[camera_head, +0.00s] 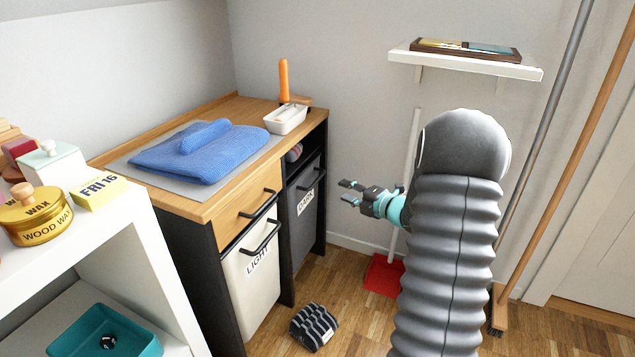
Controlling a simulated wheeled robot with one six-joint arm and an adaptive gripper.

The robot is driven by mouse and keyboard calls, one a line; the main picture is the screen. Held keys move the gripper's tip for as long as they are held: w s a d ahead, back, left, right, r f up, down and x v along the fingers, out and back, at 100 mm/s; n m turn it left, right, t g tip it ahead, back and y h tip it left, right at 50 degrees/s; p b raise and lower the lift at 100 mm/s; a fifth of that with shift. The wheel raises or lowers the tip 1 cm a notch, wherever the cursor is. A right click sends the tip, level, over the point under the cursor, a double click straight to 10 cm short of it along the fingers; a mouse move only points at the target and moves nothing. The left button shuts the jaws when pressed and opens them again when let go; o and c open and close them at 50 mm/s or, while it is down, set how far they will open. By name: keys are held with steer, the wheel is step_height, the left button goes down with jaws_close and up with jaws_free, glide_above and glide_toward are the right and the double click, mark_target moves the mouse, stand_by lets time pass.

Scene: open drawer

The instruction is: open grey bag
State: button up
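The grey bag (303,217) is a dark grey laundry bin front in the right part of the wooden-topped cabinet. It has a white label and a black bar handle (311,184) near its top. It looks closed, nearly flush with the cabinet front. My gripper (348,192) is to the right of the bag, at about handle height in the picture. Its fingers point left toward the cabinet, are spread apart and hold nothing. A gap shows between the fingertips and the handle. My grey arm fills the right middle of the view.
A cream bag (251,281) labelled LIGHT and a wooden drawer (248,207) are left of the grey bag. A striped dark item (313,326) lies on the floor. A red dustpan (383,275) and leaning brooms stand behind my arm. A wall shelf (465,62) hangs above.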

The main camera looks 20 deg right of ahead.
mark_target(317, 180)
steer(key=x, duration=1.3)
jaws_close()
